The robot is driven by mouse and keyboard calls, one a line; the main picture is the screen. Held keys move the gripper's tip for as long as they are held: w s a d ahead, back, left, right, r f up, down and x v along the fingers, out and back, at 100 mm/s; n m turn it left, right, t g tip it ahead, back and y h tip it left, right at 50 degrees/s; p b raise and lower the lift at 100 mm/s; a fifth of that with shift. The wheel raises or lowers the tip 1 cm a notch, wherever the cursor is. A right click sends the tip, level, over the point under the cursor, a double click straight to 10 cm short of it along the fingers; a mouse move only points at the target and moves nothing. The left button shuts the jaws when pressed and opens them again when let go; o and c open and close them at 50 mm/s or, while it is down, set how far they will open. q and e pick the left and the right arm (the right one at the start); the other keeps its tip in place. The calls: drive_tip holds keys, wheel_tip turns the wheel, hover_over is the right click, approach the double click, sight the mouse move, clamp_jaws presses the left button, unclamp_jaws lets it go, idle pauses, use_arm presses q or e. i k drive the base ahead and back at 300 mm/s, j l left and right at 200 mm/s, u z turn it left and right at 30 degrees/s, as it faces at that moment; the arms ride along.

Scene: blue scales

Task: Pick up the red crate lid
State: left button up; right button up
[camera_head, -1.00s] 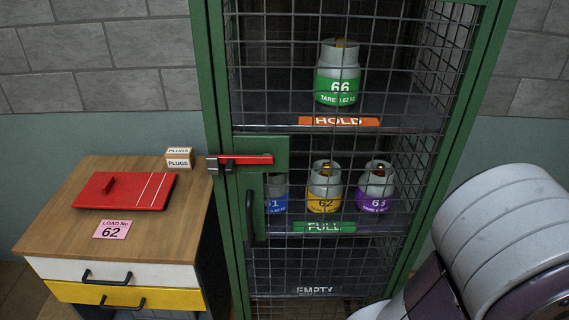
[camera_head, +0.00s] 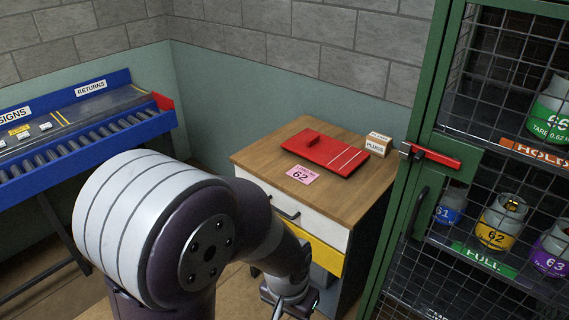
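The red crate lid (camera_head: 325,153) lies flat on the wooden top of a small cabinet (camera_head: 255,155). It has a raised red handle near its left end and two white stripes near its right end. My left arm comes up from the lower left, in front of the cabinet. My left gripper (camera_head: 290,308) is at the bottom edge, below the lid and near the drawers, largely cut off, so its fingers cannot be judged. My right gripper is out of view.
A pink "62" card (camera_head: 302,175) lies in front of the lid, and a plugs box (camera_head: 378,144) stands behind its right end. A green mesh cage (camera_head: 425,120) with gas bottles stands close on the right. A blue roller conveyor (camera_head: 100,128) is at left.

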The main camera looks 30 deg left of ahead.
sight(340, 158)
drive_tip(key=k+u, duration=0.3)
drive_tip(key=k+j+u, duration=0.1)
drive_tip(key=k+u, duration=0.2)
drive_tip(key=k+j+z, duration=0.1)
drive_tip(key=z, duration=2.9)
drive_tip(key=l+u, duration=0.15)
drive_tip(key=u, duration=2.8)
drive_tip(key=i+j+z, duration=0.15)
drive_tip(key=z, duration=0.3)
drive_tip(key=i+j+z, duration=0.2)
drive_tip(key=z, duration=0.25)
drive_tip(key=i+j+z, duration=0.1)
drive_tip(key=j+z, duration=0.15)
drive_tip(key=z, duration=0.25)
drive_tip(key=i+j+z, duration=0.15)
drive_tip(key=j, duration=0.6)
drive_tip(key=i+j+z, duration=0.15)
drive_tip(key=j, duration=0.65)
drive_tip(key=i+j+z, duration=0.15)
drive_tip(key=j, duration=0.65)
drive_tip(key=i+j+z, duration=0.15)
drive_tip(key=j, duration=0.65)
drive_tip(key=k, duration=0.05)
